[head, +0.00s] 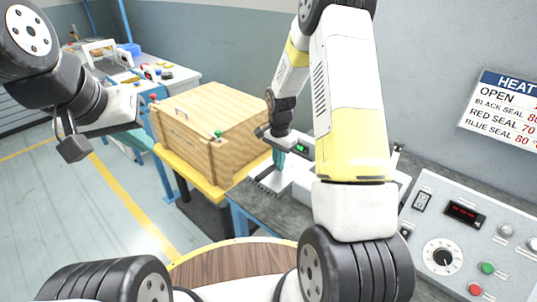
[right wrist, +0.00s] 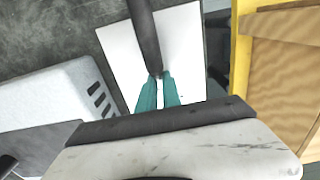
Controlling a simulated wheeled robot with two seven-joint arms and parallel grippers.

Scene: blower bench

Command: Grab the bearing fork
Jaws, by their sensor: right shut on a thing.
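My right gripper (head: 279,157) points down over the grey bench in the head view. In the right wrist view, its two teal fingers (right wrist: 159,92) are shut on the end of a dark rod-like handle (right wrist: 146,35). I take this to be the bearing fork; its far end runs out of the picture, so its prongs do not show. A white plate (right wrist: 185,50) lies below the handle. My left gripper (head: 73,149) hangs at the left of the head view, over the floor and away from the bench. Its fingers do not show clearly.
A wooden crate (head: 190,155) stands on a yellow-topped stand left of the bench (head: 255,205). A control panel (head: 470,240) with knobs and buttons is at the right. A pale slotted box (right wrist: 60,95) sits beside the plate. A cluttered table stands at the back left.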

